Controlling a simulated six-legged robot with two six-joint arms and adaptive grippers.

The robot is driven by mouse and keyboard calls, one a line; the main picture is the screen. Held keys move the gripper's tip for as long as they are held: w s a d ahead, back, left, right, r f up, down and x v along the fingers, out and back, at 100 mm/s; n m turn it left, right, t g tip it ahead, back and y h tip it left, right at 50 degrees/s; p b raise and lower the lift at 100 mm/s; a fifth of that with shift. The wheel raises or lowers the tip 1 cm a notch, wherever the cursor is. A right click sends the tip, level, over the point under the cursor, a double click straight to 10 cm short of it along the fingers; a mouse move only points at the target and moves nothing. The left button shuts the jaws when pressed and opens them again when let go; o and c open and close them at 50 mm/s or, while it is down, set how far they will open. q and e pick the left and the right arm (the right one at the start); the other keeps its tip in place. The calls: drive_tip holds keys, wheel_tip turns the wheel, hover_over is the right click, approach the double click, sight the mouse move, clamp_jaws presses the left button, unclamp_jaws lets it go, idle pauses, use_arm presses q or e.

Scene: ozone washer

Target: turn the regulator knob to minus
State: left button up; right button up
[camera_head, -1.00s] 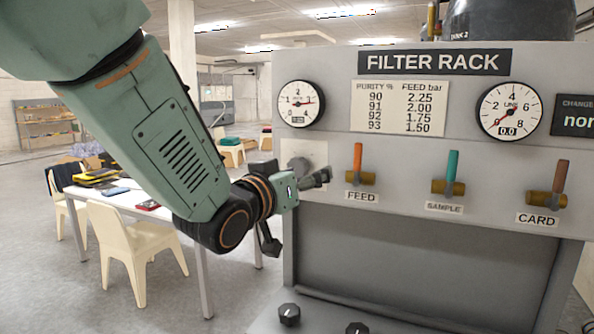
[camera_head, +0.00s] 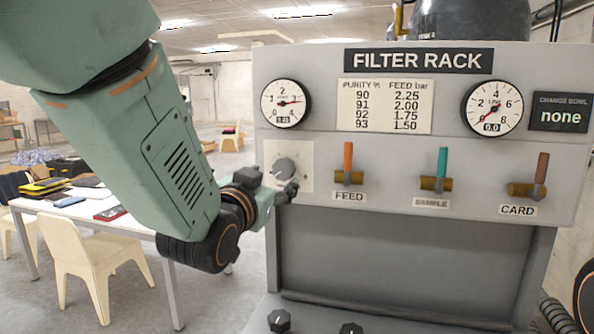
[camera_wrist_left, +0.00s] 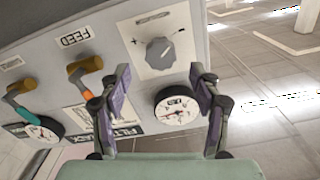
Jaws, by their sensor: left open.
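The regulator knob (camera_head: 284,168) is a grey round knob on a pale square plate at the left end of the rack panel. It also shows in the left wrist view (camera_wrist_left: 160,52), where the panel appears upside down, with a plus mark left of the knob and a short minus-like mark right of it. My left gripper (camera_head: 288,191) is just below the knob in the head view. In the left wrist view its two fingers (camera_wrist_left: 160,78) are spread apart with nothing between them, and the knob shows beyond the tips, apart from them. My right gripper is not in view.
The orange FEED lever (camera_head: 348,163) stands close right of the knob, then the teal SAMPLE lever (camera_head: 441,166) and the brown CARD lever (camera_head: 541,170). A gauge (camera_head: 286,103) is above the knob. A white table (camera_head: 140,224) and chair (camera_head: 92,260) stand at left.

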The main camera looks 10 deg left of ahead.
sight(281, 171)
use_arm(q)
drive_tip(key=shift+w+d+r, duration=0.1)
drive_tip(key=shift+w+d, duration=0.05)
drive_tip(key=shift+w, duration=0.3)
drive_tip(key=w, duration=0.2)
drive_tip(key=w+p, duration=0.1)
drive_tip(key=w, duration=0.3)
drive_tip(key=shift+a+p, duration=0.25)
drive_tip(key=shift+p, duration=0.15)
drive_tip(key=shift+w+d, duration=0.25)
drive_tip(key=shift+w, duration=0.05)
drive_tip(key=shift+s, duration=0.2)
drive_tip(key=shift+a, duration=0.15)
drive_tip(key=shift+c, duration=0.8)
drive_tip(key=shift+w, duration=0.2)
drive_tip(key=c, duration=1)
drive_tip(key=shift+n+b, duration=0.5)
drive_tip(key=shift+n, duration=0.4)
